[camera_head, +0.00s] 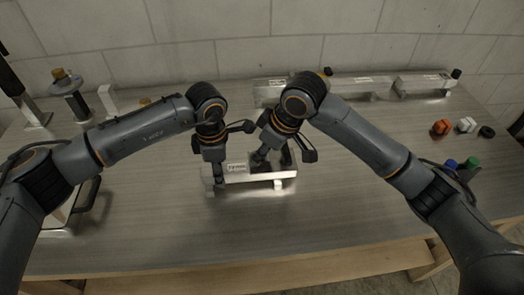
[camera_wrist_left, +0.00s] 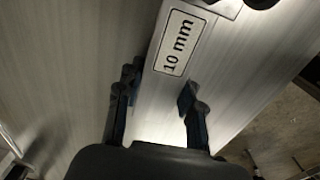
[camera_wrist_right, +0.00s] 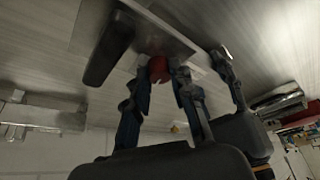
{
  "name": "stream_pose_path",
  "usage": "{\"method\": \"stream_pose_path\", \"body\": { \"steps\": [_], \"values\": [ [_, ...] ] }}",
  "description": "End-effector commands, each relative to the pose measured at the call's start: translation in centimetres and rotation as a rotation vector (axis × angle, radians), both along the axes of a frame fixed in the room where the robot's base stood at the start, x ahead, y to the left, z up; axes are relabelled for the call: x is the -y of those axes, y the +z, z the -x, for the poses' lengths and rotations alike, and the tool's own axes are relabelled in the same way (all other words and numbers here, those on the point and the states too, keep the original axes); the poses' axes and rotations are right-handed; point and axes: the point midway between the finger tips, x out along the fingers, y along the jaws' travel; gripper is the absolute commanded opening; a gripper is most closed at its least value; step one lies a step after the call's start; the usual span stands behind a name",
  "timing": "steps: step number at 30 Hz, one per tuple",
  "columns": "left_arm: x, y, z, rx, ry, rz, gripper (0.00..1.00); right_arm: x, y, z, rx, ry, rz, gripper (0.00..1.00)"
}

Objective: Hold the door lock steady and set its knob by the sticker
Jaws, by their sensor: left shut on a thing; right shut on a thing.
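The door lock (camera_head: 262,177) is a bright aluminium bar lying on the table. Its white sticker shows in the head view (camera_head: 237,167) and reads "10 mm" in the left wrist view (camera_wrist_left: 175,43). My left gripper (camera_head: 219,184) is shut on the lock's left end, with one finger on each side of the bar (camera_wrist_left: 152,105). My right gripper (camera_head: 263,158) is at the lock's back side. In the right wrist view its fingers are shut on a red knob (camera_wrist_right: 158,68). A dark lever (camera_wrist_right: 110,48) sits beside the knob. The knob's exact setting cannot be read.
A long aluminium rail (camera_head: 345,88) lies at the back of the table. Orange (camera_head: 440,127), white (camera_head: 466,125), black, blue and green (camera_head: 473,162) small parts lie at the right. A stand with a knob (camera_head: 68,83) is at the back left.

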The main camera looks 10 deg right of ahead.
Motion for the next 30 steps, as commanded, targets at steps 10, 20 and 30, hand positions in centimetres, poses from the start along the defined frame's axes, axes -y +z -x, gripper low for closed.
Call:
{"method": "stream_pose_path", "body": {
  "steps": [10,20,30],
  "values": [
    [0.13,0.02,0.13,-0.003,-0.005,0.002,0.0,0.0,0.03,-0.05,0.002,-0.148,-0.001,0.0],
    [0.13,0.02,0.14,-0.003,-0.005,0.002,0.0,0.01,0.05,-0.05,0.003,-0.174,-0.001,0.0],
    [0.12,0.01,0.13,-0.003,-0.005,0.002,0.0,0.0,0.05,-0.04,0.002,-0.172,-0.001,0.46]
  ]
}}
